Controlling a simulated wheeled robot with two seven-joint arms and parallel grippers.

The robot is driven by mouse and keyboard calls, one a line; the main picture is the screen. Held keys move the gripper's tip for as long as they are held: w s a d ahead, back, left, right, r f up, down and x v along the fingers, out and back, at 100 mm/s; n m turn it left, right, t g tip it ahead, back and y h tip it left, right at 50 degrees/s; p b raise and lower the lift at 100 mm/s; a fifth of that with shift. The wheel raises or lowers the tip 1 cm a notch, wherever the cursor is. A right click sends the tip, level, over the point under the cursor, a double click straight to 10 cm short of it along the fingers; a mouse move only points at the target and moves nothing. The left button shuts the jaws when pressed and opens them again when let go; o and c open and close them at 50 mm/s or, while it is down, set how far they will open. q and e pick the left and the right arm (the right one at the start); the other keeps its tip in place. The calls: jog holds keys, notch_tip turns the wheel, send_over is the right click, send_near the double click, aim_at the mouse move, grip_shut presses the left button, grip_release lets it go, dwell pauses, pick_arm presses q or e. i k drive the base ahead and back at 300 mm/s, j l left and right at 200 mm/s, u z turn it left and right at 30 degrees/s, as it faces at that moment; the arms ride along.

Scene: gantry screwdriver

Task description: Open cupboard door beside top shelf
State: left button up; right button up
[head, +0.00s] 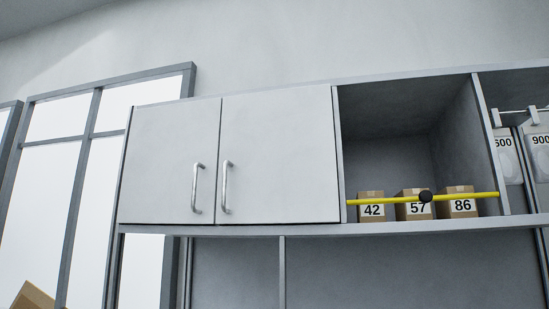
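A grey wall cupboard has two closed doors side by side. The left door (168,165) and the right door (280,158) each carry a vertical metal bar handle near their shared middle edge. The left door's handle (197,188) and the right door's handle (226,187) stand close together. Right of the right door is an open top shelf (390,125) holding boxes. Neither of my grippers shows in the head view.
Boxes marked 42 (371,208), 57 (414,206) and 86 (458,203) stand on the shelf behind a yellow bar (385,200) with a black knob (425,196). A window (45,185) is at left. Below the cupboard is an open recess (400,270).

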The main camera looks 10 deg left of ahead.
aim_at(277, 159)
jog(key=i+l, duration=0.3)
jog(key=l, duration=0.2)
jog(key=i+l, duration=0.65)
jog(key=l, duration=0.3)
jog(key=u, duration=1.75)
